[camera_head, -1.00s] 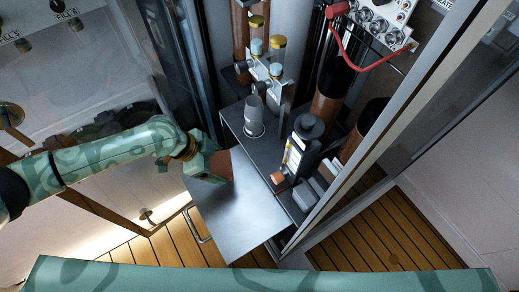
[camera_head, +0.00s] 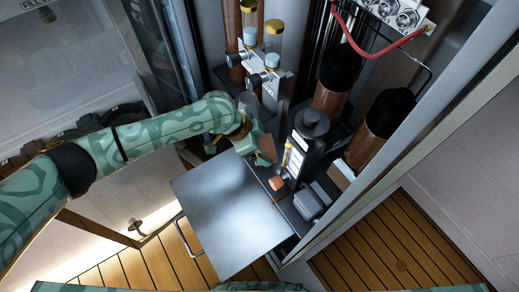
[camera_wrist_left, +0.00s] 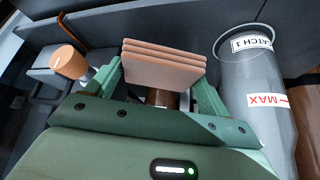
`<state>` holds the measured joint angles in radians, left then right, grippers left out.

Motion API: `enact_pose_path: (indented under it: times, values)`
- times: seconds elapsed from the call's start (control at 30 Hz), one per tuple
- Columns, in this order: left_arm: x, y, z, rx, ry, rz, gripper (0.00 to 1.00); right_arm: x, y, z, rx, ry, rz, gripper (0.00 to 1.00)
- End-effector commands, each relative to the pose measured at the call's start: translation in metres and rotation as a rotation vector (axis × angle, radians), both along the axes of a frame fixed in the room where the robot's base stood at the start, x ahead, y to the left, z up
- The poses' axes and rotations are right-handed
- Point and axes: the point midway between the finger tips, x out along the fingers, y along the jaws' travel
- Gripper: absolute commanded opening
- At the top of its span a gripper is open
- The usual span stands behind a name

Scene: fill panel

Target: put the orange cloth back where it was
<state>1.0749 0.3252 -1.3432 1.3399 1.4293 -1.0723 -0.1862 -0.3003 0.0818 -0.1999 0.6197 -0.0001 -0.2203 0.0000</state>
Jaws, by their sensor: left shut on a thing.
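The orange cloth (camera_wrist_left: 163,66) is a folded, layered, pinkish-orange pad, upright between the jaws in the left wrist view. My left gripper (camera_wrist_left: 160,82) is shut on it. In the head view the cloth (camera_head: 266,149) shows at the end of my left gripper (camera_head: 252,147), by the back edge of the flat metal panel (camera_head: 230,215). Whether the cloth touches the dark ledge below cannot be told. My right gripper is not in view.
The clear catch cylinder (camera_wrist_left: 262,105) stands close right of the jaws in the wrist view. An orange knob (camera_head: 277,183) and a dark bottle-like unit (camera_head: 311,135) are close to the cloth. Brown cylinders (camera_head: 375,130) stand behind at the right. The metal panel is bare.

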Motion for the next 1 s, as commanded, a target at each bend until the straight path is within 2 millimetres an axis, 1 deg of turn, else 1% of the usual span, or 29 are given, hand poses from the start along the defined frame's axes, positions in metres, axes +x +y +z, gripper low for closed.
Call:
enact_pose_path:
  times: [0.03,0.1,0.17,0.3,0.43,0.6,0.63,0.67,0.7,0.87,0.93,1.0]
  values:
    - [-0.001,0.000,-0.018,0.002,0.007,0.000,0.60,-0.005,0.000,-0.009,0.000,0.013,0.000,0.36]
    - [-0.001,0.000,-0.033,0.001,0.008,0.000,0.60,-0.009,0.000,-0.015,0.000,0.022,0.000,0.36]
    - [0.001,-0.002,-0.040,0.001,0.006,-0.001,0.60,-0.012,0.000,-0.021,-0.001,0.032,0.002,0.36]
    - [0.002,-0.003,-0.036,0.001,0.002,0.000,0.60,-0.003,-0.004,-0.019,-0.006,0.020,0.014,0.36]
    - [0.002,-0.003,-0.035,0.001,0.001,0.001,0.60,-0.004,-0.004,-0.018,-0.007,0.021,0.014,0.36]
    - [0.002,-0.003,-0.040,0.001,0.002,0.000,0.60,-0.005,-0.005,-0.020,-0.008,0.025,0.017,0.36]
    - [0.002,-0.003,-0.039,0.001,0.000,0.000,0.89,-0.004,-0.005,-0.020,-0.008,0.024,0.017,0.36]
    - [0.002,-0.003,-0.039,0.001,0.000,0.000,0.98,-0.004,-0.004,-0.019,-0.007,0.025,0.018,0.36]
    - [0.002,-0.003,-0.039,0.001,0.000,0.000,1.00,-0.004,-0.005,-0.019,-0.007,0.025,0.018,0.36]
    - [0.002,-0.003,-0.039,0.001,0.000,0.000,1.00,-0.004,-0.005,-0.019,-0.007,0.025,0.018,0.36]
    - [0.002,-0.003,-0.036,0.001,-0.001,0.001,1.00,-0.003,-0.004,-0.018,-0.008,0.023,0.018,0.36]
    - [0.002,-0.001,-0.029,0.001,-0.002,0.001,1.00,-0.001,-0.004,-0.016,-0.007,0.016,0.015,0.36]
